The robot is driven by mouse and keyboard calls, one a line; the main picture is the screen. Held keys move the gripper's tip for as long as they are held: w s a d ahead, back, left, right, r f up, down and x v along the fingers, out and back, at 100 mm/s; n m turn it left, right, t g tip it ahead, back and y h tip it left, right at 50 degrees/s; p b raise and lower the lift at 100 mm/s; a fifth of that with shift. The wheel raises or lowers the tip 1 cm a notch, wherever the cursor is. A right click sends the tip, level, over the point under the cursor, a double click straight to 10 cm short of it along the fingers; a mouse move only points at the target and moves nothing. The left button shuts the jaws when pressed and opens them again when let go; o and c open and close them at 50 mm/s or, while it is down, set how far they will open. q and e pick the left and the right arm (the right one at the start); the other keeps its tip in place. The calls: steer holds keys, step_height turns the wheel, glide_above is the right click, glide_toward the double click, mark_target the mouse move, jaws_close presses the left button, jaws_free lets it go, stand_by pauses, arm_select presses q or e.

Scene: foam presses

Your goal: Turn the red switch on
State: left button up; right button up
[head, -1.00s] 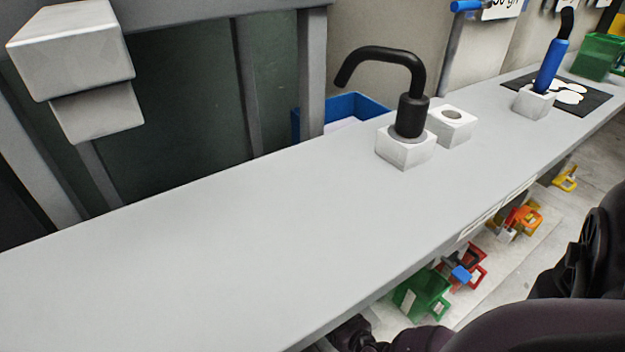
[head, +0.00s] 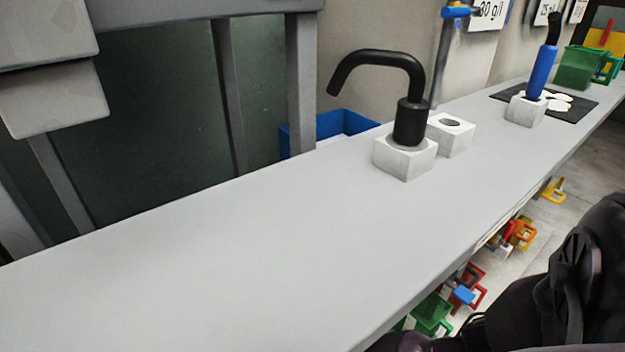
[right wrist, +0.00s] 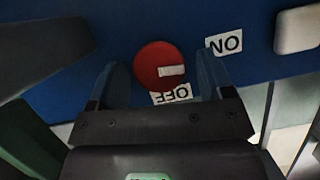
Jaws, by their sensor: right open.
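The red switch (right wrist: 157,68) is a round red knob with a pale bar on it, on a blue panel (right wrist: 180,22) in the right wrist view. An "OFF" label (right wrist: 171,94) is beside the knob near the bar, and an "ON" label (right wrist: 224,43) is to its right. Both labels appear upside down. My right gripper (right wrist: 160,80) is open, its two fingers on either side of the knob; I cannot tell whether they touch it. The switch does not show in the head view. My left gripper is not in view.
A long grey counter (head: 200,260) crosses the head view, mostly bare in front. A black bent spout in a white block (head: 404,158) and a blue-handled tool (head: 540,75) stand on it. Coloured bins (head: 432,313) are below its edge.

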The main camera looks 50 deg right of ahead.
steer(key=shift+c, duration=0.3)
steer(key=c, duration=0.8)
steer(key=shift+w+r+p, duration=0.1)
steer(key=shift+r+p, duration=0.1)
steer(key=shift+p, duration=0.25)
steer(key=shift+c, duration=0.2)
steer(key=shift+n, duration=0.3)
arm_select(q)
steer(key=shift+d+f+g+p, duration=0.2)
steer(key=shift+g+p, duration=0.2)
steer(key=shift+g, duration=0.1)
arm_select(e)
steer(key=shift+f+h, duration=0.25)
steer(key=shift+h, duration=0.05)
steer(key=shift+s, duration=0.2)
steer(key=o, duration=0.9)
